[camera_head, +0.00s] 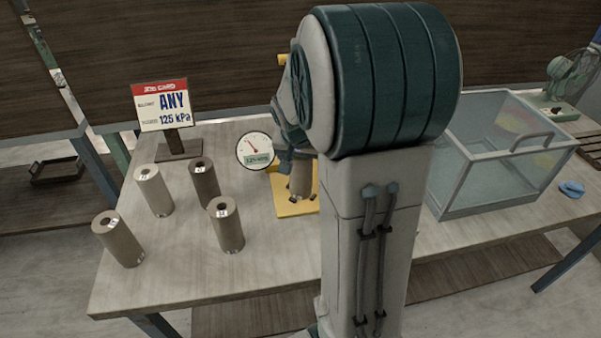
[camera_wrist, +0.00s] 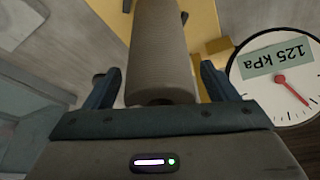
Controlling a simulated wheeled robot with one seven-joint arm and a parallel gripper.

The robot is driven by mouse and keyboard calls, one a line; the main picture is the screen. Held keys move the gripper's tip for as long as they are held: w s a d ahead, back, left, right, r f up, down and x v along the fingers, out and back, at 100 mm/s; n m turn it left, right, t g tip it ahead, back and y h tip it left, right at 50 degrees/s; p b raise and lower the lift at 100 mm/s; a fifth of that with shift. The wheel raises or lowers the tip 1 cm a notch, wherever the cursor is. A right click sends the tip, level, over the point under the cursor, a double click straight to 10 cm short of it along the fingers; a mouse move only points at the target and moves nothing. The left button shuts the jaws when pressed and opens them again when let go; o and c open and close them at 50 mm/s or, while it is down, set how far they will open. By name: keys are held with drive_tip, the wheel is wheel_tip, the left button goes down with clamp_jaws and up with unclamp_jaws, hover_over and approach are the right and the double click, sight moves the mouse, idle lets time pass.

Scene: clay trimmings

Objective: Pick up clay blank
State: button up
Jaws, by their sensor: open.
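A grey-brown clay blank (camera_head: 301,181) stands on the yellow fixture (camera_head: 296,208) in the head view, partly hidden by my arm. In the wrist view the clay blank (camera_wrist: 160,45) lies between the two blue fingers of my open gripper (camera_wrist: 159,70). Gaps show on both sides, so the fingers look apart from it. Several other upright cylinders stand at the table's left: one front left (camera_head: 118,238), one behind it (camera_head: 153,190), a darker one (camera_head: 204,181) and one nearer the fixture (camera_head: 226,224).
A round gauge (camera_head: 255,150) beside the fixture reads 125 kPa. A job card (camera_head: 161,106) reads "ANY 125 kPa". A clear-walled bin (camera_head: 497,190) stands at the right, with a blue item (camera_head: 571,188) beside it and a green fan (camera_head: 571,75) behind.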

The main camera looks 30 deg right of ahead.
drive_tip(key=c, duration=1.3)
drive_tip(key=shift+r, duration=0.1)
drive_tip(key=c, duration=0.3)
drive_tip(key=shift+r, duration=0.1)
